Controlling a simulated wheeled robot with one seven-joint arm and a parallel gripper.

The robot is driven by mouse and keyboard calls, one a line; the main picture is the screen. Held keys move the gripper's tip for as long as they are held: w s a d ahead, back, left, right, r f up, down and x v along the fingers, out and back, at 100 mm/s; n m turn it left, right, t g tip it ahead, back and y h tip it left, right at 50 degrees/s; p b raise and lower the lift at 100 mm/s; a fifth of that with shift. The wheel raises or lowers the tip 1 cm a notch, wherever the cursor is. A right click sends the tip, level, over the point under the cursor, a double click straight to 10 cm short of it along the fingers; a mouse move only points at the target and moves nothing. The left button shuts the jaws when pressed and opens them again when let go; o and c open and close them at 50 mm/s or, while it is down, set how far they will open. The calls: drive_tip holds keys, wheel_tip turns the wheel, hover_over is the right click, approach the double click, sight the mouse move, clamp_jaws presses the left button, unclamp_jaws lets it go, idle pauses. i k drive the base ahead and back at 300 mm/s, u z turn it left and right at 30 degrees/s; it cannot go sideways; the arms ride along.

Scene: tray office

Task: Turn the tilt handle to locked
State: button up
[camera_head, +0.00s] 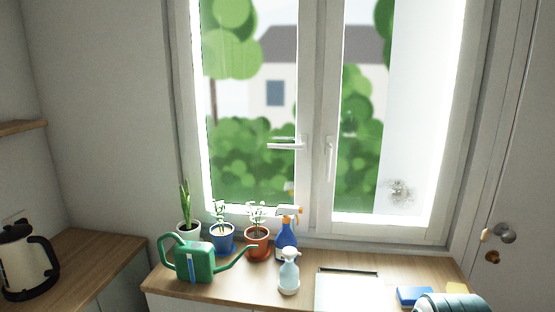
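A two-sash white window (318,190) stands in the far wall. The left sash has a white handle (286,145) whose lever lies horizontal, pointing left. The right sash has a second white handle (329,156) whose lever hangs straight down. No labels are readable, so I cannot tell by marking which one is the tilt handle. Both sashes look closed or nearly so; a small tilt gap cannot be told from here.
Below the window, a wooden counter (220,299) holds potted plants (257,248), a green watering can (196,262), spray bottles (288,272), a pale tray-like panel (345,292) and a blue item (413,296). A kettle (28,262) stands left. A door knob (503,233) is right.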

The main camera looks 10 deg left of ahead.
sight(303, 146)
drive_tip(key=z, duration=0.15)
drive_tip(key=k, duration=0.25)
drive_tip(key=u, duration=1.4)
drive_tip(key=i, duration=1.25)
drive_tip(key=z, duration=0.65)
drive_tip(key=i, duration=0.5)
drive_tip(key=z, duration=0.65)
